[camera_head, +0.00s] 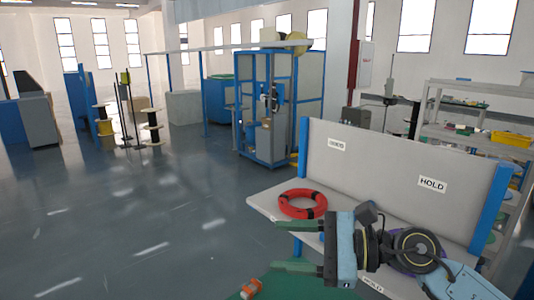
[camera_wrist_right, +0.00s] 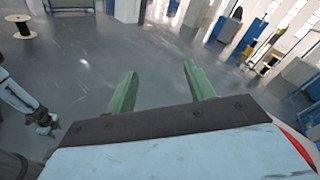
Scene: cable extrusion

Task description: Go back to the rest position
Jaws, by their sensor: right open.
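My right gripper (camera_head: 275,252) is at the lower middle of the head view, pointing left. Its two green fingers are apart with nothing between them. They also show spread and empty over the floor in the right wrist view (camera_wrist_right: 160,68). In the head view the gripper is beside the front edge of a grey bench (camera_head: 262,203). A red coil with black bands (camera_head: 303,203) lies on that bench, behind the gripper and apart from the fingers. An arm of mine shows at the left edge of the right wrist view; its dark end is too small to read.
The bench has a back panel (camera_head: 375,170) with a HOLD label and blue posts. A small orange item (camera_head: 251,288) lies on a green surface (camera_head: 285,288) below the gripper. A blue-framed machine (camera_head: 265,125) stands farther back.

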